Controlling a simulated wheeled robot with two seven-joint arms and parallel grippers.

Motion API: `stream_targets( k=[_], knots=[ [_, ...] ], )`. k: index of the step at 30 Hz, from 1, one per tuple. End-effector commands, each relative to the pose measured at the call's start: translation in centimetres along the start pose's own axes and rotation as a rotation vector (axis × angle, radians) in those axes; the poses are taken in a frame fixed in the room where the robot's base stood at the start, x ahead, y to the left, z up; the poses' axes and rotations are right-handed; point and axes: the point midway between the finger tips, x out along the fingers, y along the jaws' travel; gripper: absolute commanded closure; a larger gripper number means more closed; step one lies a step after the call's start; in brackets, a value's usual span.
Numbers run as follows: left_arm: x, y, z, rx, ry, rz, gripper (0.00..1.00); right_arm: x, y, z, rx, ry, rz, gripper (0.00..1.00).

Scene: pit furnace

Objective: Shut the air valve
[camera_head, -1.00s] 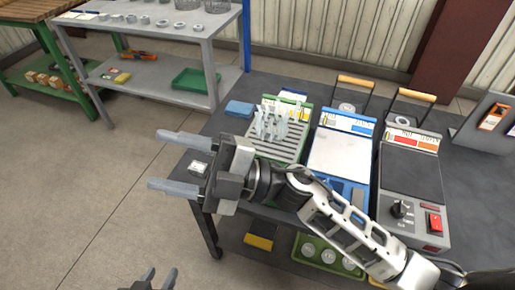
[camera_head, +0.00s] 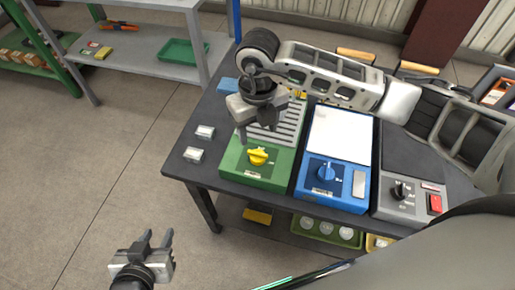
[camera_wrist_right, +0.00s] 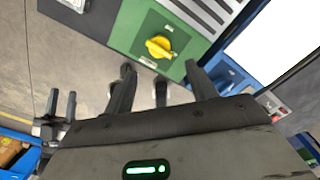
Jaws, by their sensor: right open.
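A yellow knob (camera_head: 258,156) sits on the front of a green unit (camera_head: 228,163) at the table's left end. A blue unit beside it has a blue knob (camera_head: 326,172); a grey unit has a black knob (camera_head: 399,190). Their labels are too small to read. My right gripper (camera_head: 256,130) is open, pointing down above the green unit, just behind the yellow knob in the head view. In the right wrist view the yellow knob (camera_wrist_right: 159,46) shows beyond and between the open fingertips, not touched. My left gripper (camera_head: 158,240) is open and empty over the floor.
The dark table (camera_head: 207,158) holds two small white-topped items (camera_head: 194,155) left of the green unit. A lower shelf bears a green tray (camera_head: 328,232). A grey shelf rack (camera_head: 152,65) stands at the back left. The floor at left is clear.

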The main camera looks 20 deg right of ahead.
Motion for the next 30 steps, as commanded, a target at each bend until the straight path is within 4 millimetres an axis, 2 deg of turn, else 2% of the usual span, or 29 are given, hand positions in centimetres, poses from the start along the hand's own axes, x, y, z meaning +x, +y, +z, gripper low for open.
stream_targets(
  k=[6, 12, 18, 27, 30],
  knots=[
    [-0.2, -0.1, 0.0, 0.001, -0.006, -0.002, 0.64, 4.8, 0.1, -0.1, 0.000, 0.005, 0.001, 0.43],
    [-0.2, -0.1, 0.3, 0.002, -0.010, -0.004, 0.64, 8.1, 0.1, 0.0, 0.000, 0.002, 0.003, 0.43],
    [-0.1, -0.2, 0.0, 0.003, -0.004, -0.005, 0.64, 9.6, 0.1, 0.0, -0.001, -0.001, 0.003, 0.43],
    [0.0, -0.3, -0.6, 0.004, 0.007, -0.007, 0.64, 9.7, 0.1, 0.0, -0.002, -0.001, 0.003, 0.43],
    [0.0, -0.3, -0.6, 0.004, 0.007, -0.007, 0.64, 9.7, 0.1, 0.0, -0.002, -0.001, 0.003, 0.71]
  ],
)
